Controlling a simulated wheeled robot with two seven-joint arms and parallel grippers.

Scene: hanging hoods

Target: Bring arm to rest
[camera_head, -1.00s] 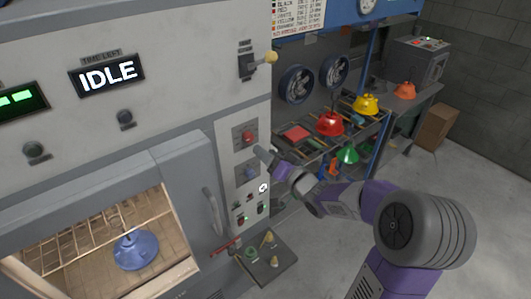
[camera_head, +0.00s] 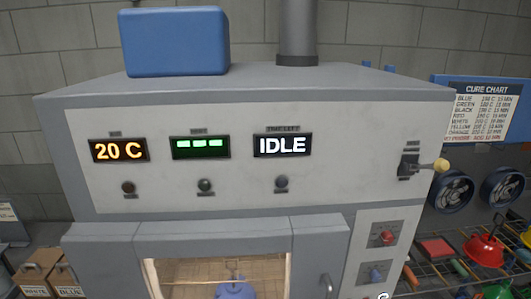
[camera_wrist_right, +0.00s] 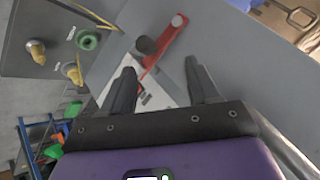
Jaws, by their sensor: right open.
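My right gripper (camera_wrist_right: 161,68) shows in the right wrist view with its two dark fingers apart and nothing between them. A red bar with a dark round knob (camera_wrist_right: 168,45) lies beyond the fingertips; I cannot tell how far away it is. My right arm and gripper are not in the head view now. My left arm and gripper are in neither view. In the head view, the grey oven (camera_head: 330,190) fills the middle, its timer display (camera_head: 283,145) reading IDLE and another display (camera_head: 119,150) reading 20 C. A blue hood (camera_head: 235,291) is partly visible inside.
A lever with a yellow knob (camera_head: 440,165) sticks out at the oven's right edge. A wire rack with a red hood (camera_head: 484,249) stands at the right. Cardboard boxes (camera_head: 45,275) stand at lower left. A grey tray (camera_wrist_right: 35,50) bears small yellow and green parts.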

